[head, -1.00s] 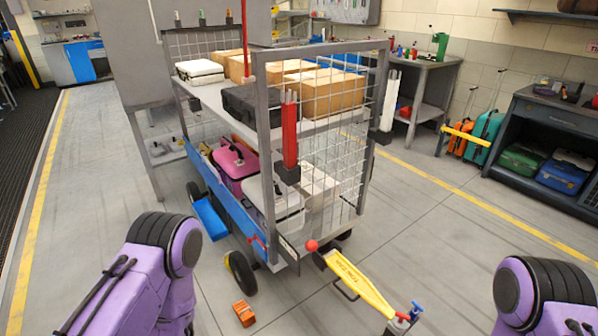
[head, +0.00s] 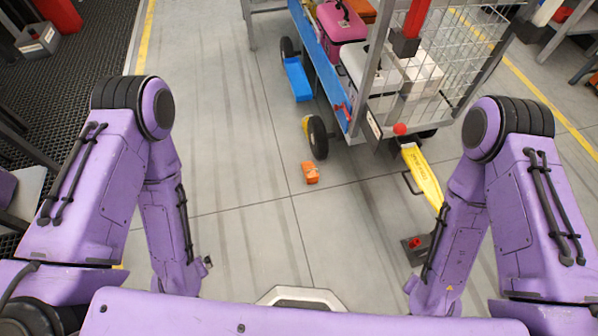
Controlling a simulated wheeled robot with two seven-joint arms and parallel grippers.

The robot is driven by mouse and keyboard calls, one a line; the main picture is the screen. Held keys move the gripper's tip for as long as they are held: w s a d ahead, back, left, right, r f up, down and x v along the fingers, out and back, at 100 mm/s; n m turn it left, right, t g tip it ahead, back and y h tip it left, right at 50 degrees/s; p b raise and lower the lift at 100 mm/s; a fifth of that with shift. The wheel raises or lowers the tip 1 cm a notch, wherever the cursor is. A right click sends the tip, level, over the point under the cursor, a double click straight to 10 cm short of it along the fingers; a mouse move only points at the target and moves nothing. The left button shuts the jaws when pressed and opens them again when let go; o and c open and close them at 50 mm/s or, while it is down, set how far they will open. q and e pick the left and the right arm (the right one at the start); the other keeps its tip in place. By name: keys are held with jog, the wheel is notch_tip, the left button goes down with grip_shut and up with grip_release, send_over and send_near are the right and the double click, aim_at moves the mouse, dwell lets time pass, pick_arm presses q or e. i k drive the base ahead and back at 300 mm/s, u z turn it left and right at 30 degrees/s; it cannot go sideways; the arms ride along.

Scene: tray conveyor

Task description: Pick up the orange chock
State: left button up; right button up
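The orange chock (head: 310,172) is a small block lying on the grey floor in the middle of the head view. It sits just in front of the cart's near wheel (head: 317,137), with a gap between them. Both my purple arms hang down on either side of it, left and right. Neither gripper can be made out; the lower ends of the arms are near the bottom of the view. Nothing touches the chock.
The cart (head: 341,88) with mesh sides stands at the upper right, carrying pink and white cases. Its yellow tow bar (head: 423,176) reaches down toward my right arm. A blue step (head: 297,79) sticks out at its left. The floor left of the chock is clear.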

aim_at(311, 174)
jog(key=z, duration=0.05)
jog(key=k, duration=0.5)
jog(key=u, duration=0.2)
jog(key=i, duration=1.35)
jog(key=z, duration=0.7)
jog(key=i, duration=0.55)
